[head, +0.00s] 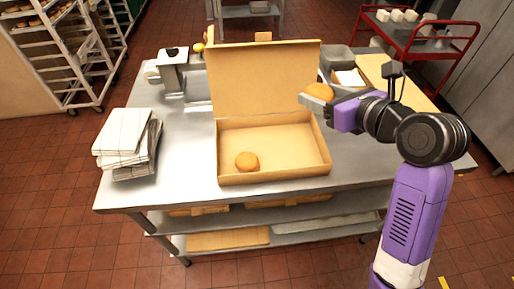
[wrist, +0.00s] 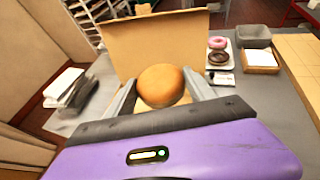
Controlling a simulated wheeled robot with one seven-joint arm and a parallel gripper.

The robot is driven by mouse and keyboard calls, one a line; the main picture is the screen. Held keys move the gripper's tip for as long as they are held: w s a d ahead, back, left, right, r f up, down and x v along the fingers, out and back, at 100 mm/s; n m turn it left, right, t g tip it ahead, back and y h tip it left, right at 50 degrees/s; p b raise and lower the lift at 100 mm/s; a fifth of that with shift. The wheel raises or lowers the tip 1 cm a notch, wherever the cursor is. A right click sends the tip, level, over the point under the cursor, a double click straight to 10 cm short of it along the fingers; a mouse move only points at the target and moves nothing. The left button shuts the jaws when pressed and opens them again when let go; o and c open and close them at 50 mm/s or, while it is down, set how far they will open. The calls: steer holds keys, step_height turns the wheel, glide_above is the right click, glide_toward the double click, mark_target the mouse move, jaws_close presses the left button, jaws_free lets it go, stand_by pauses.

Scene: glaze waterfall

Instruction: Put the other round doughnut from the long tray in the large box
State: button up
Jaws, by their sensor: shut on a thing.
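My gripper (head: 316,99) is shut on a round, plain golden doughnut (head: 320,91), held up beside the right edge of the large box's raised lid. In the wrist view the doughnut (wrist: 161,85) sits between the two fingers. The large cardboard box (head: 284,174) stands open on the steel table, its lid (head: 262,83) upright at the back. One round doughnut (head: 247,161) lies in the box at the front left. The long tray (wrist: 217,62) shows in the wrist view with a pink ring doughnut (wrist: 217,43) and a dark ring doughnut (wrist: 218,57) on it.
A stack of folded papers (head: 123,138) lies at the table's left. A scale-like steel device (head: 173,72) stands behind it. A grey bin (head: 337,57) and a wooden board (head: 396,80) are at the back right. The box's middle and right are empty.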

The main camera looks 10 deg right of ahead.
steer(key=shift+s+a+r, duration=0.15)
steer(key=shift+a+r, duration=0.15)
steer(key=shift+a, duration=0.4)
steer(key=shift+s+a+f, duration=0.1)
steer(key=shift+a+f, duration=0.1)
steer(key=shift+a, duration=0.1)
step_height(320, 180, down, 20)
steer(key=shift+r, duration=0.2)
steer(key=shift+f, duration=0.35)
